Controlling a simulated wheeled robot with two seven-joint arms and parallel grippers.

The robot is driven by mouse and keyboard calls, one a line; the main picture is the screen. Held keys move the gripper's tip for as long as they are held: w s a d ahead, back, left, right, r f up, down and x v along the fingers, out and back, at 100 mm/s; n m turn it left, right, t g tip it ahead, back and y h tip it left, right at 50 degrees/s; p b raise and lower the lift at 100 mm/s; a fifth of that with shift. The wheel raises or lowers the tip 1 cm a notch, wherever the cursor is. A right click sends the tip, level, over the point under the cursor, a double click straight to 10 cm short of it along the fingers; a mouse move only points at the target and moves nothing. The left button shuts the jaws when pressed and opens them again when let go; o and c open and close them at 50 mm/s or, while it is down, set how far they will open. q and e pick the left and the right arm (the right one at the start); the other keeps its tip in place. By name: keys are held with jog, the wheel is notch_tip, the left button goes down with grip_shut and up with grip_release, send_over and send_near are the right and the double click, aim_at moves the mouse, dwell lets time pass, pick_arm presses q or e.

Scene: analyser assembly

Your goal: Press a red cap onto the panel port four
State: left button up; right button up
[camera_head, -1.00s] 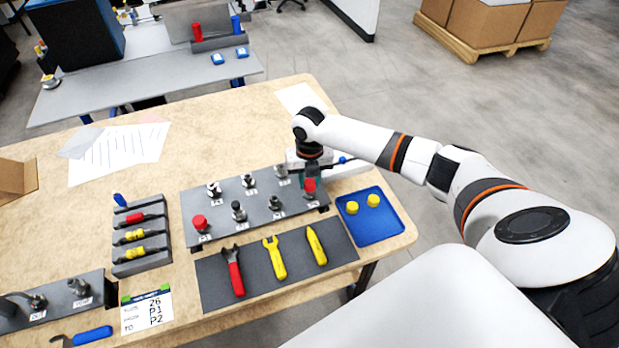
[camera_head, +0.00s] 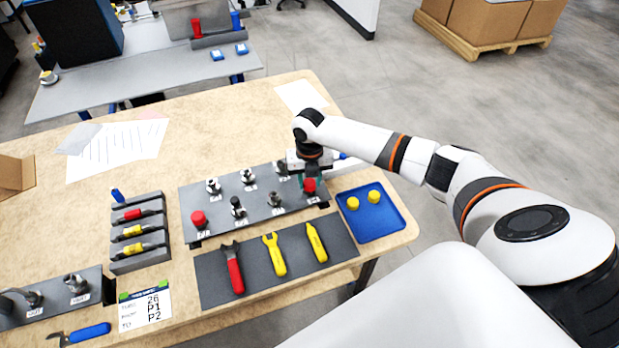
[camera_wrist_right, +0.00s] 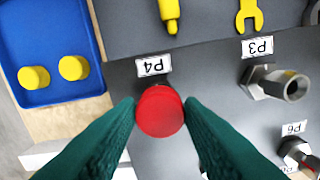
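The grey panel (camera_head: 222,206) lies on the wooden table and carries several metal ports. My right gripper (camera_head: 305,178) is over the panel's right end, pointing down. Its green fingers stand on both sides of a red cap (camera_head: 309,185). In the right wrist view the red cap (camera_wrist_right: 160,111) sits between the fingertips (camera_wrist_right: 161,108), right beside the P4 label (camera_wrist_right: 153,65). The cap covers the port under it, so how far it is seated cannot be told. Another red cap (camera_head: 198,218) is on the panel's near left port. My left gripper is not in view.
A blue tray (camera_head: 383,228) with two yellow caps stands right of the panel. A dark mat (camera_head: 210,272) with a red-handled tool and two yellow tools lies in front. A rack of screwdrivers (camera_head: 137,265) stands to the left.

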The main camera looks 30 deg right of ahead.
jog(key=o, duration=0.4)
jog(key=shift+r, duration=0.1)
notch_tip(320, 180, up, 12)
jog(key=shift+f+b, duration=0.1)
jog(key=shift+b, duration=0.75)
